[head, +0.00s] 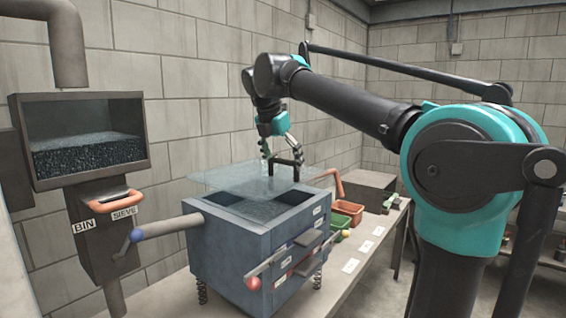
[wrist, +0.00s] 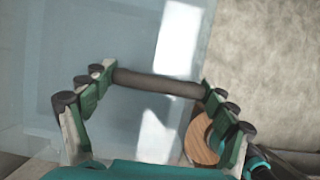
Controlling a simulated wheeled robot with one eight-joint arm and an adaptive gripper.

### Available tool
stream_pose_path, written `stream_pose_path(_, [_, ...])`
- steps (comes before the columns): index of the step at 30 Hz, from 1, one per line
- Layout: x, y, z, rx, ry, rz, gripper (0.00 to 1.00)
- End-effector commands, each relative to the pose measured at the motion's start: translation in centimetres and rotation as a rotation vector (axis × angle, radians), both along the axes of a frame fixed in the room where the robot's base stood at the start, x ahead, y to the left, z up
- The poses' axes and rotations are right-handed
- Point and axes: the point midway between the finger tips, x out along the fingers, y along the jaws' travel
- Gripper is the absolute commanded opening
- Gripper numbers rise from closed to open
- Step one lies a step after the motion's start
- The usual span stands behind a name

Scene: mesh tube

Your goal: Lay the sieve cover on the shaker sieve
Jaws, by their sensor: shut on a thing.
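The sieve cover (head: 235,178) is a clear, flat sheet with a dark bar handle (head: 297,172) on top. My gripper (head: 284,160) is shut on that handle, and the wrist view shows the bar (wrist: 158,84) between the fingers (wrist: 158,85). The clear sheet (wrist: 60,50) fills the left of the wrist view. The shaker sieve (head: 232,250) is a blue-grey box on springs below. Its open top shows a grey surface inside. The cover appears above the box, reaching past its back left edge; the exact gap is unclear.
The bin chute (head: 85,150) with an orange handle (head: 105,200) stands at the left. A blue-tipped lever (head: 165,228) and red and yellow knobs stick out from the sieve. Orange and green trays (head: 346,212) and a grey box (head: 362,188) sit behind it on the bench.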

Motion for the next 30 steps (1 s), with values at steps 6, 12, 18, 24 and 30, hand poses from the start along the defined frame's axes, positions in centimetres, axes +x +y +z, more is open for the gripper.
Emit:
stream_pose_path(6, [0.0, 0.0, -1.2, 0.000, 0.000, 0.000, 0.25])
stream_pose_path(12, [0.0, 0.0, -2.8, 0.000, 0.000, 0.000, 0.25])
stream_pose_path(18, [0.0, 0.0, -4.4, 0.000, 0.000, 0.000, 0.25])
stream_pose_path(24, [0.0, 0.0, -5.7, 0.000, 0.000, 0.000, 0.25])
stream_pose_path(30, [0.0, 0.0, -6.4, 0.000, 0.000, 0.000, 0.25])
